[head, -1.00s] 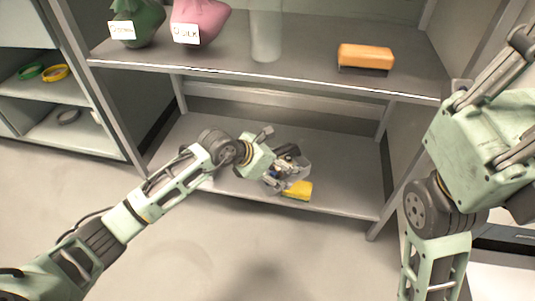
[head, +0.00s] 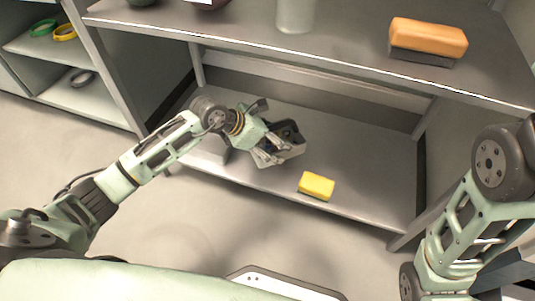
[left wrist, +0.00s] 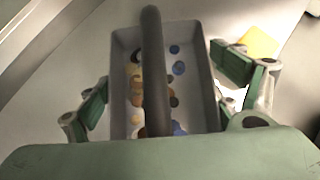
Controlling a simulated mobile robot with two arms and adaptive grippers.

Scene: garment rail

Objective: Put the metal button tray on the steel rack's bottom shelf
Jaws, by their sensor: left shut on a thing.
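The metal button tray (head: 294,155) is a small grey tray with a dark bar over its middle. In the left wrist view the tray (left wrist: 197,103) holds several blue, brown and tan buttons. My left gripper (head: 277,146) is shut on the tray, with a finger on either side of it in the wrist view. It is over the steel rack's bottom shelf (head: 365,160); whether the tray touches the shelf I cannot tell. My gripper hides part of the tray in the head view. My right arm shows at the right, its gripper out of view.
A yellow block (head: 316,186) lies on the bottom shelf near its front edge, right of the tray. The upper shelf (head: 345,50) hangs above, bearing an orange-topped brush (head: 428,38) and a pale cylinder (head: 295,14). The bottom shelf's right part is clear.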

